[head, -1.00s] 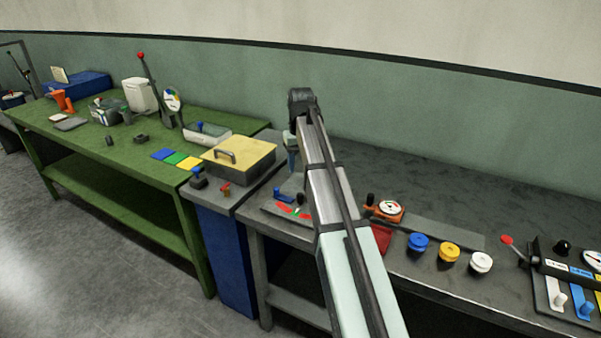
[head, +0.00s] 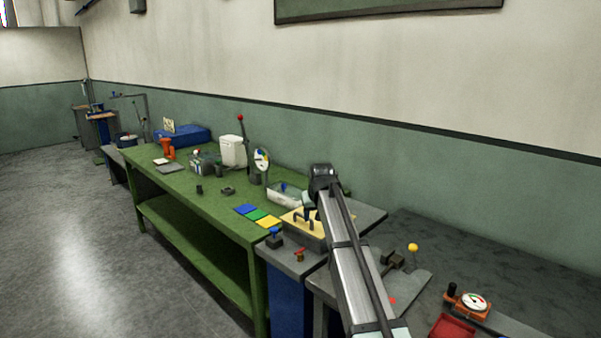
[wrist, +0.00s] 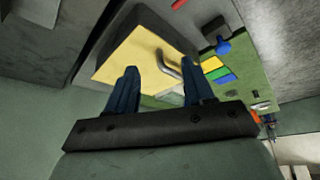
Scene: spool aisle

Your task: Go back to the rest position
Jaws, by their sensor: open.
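My gripper (wrist: 160,92) shows in the wrist view with its two blue fingers spread apart and nothing between them. Beyond the fingers is a yellow-topped box (wrist: 128,52) with a metal handle (wrist: 168,68). In the head view my arm reaches up and away over the benches, and its end is near the yellow-topped box (head: 290,222), partly covering it. The fingers are small there, close to the box's handle. I cannot tell whether they touch it.
A green bench (head: 215,215) holds blue, green and yellow plates, a white container (head: 233,150) and a red-knobbed lever (head: 241,130). A grey bench (head: 450,250) on the right carries a gauge (head: 473,302) and a red tray (head: 452,328). Open floor (head: 80,230) lies left.

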